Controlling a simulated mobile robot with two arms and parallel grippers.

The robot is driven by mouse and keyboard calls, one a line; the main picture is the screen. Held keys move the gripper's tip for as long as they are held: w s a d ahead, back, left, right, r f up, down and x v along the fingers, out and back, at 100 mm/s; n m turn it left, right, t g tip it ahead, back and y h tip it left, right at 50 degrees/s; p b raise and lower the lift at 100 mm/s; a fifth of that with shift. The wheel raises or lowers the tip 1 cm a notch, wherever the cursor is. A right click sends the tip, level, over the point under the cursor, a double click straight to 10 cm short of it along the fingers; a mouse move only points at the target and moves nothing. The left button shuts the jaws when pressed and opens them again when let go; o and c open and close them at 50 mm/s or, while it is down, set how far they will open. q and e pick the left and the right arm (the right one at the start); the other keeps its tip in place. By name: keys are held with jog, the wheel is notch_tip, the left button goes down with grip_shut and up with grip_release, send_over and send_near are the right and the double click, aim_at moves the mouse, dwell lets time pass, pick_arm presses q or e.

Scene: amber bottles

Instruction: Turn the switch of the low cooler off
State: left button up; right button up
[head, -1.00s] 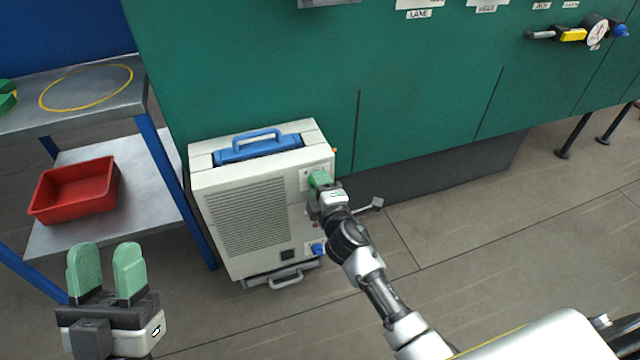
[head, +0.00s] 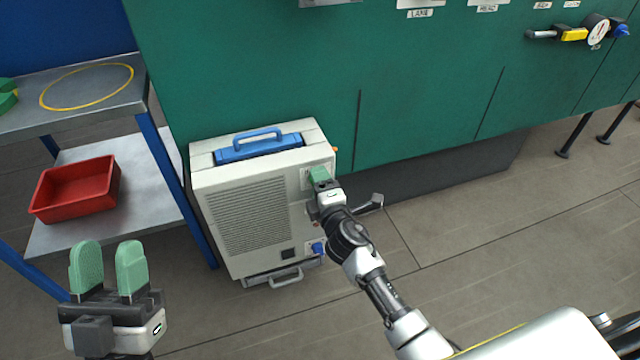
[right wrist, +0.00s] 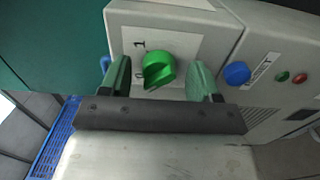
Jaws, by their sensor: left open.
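The low cooler (head: 250,215) is a cream box with a blue handle on top, standing on the floor against the green wall. Its green rotary switch (right wrist: 158,70) sits on a white plate marked 1 and 0 in the right wrist view. My right gripper (right wrist: 160,80) is open, with one green finger on each side of the switch and visible gaps between. In the head view, my right gripper (head: 319,176) hides the switch. My left gripper (head: 108,268) is open and empty at the lower left, away from the cooler.
A blue button (right wrist: 236,73) and small green and red lights sit right of the switch in the right wrist view. A blue-legged shelf (head: 160,165) with a red bin (head: 75,190) stands left of the cooler. The floor (head: 480,240) to the right is clear.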

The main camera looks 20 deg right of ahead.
pick_arm(q)
jog(key=shift+w+d+f+g+y+p, duration=0.1)
jog(key=shift+w+f+g+y+p, duration=0.5)
jog(key=shift+w+f+g, duration=0.75)
pick_arm(e)
jog(key=s, duration=1.1)
jog(key=shift+d, duration=0.25)
pick_arm(q)
jog(key=shift+s+r, duration=0.2)
pick_arm(e)
jog(key=shift+r, duration=0.1)
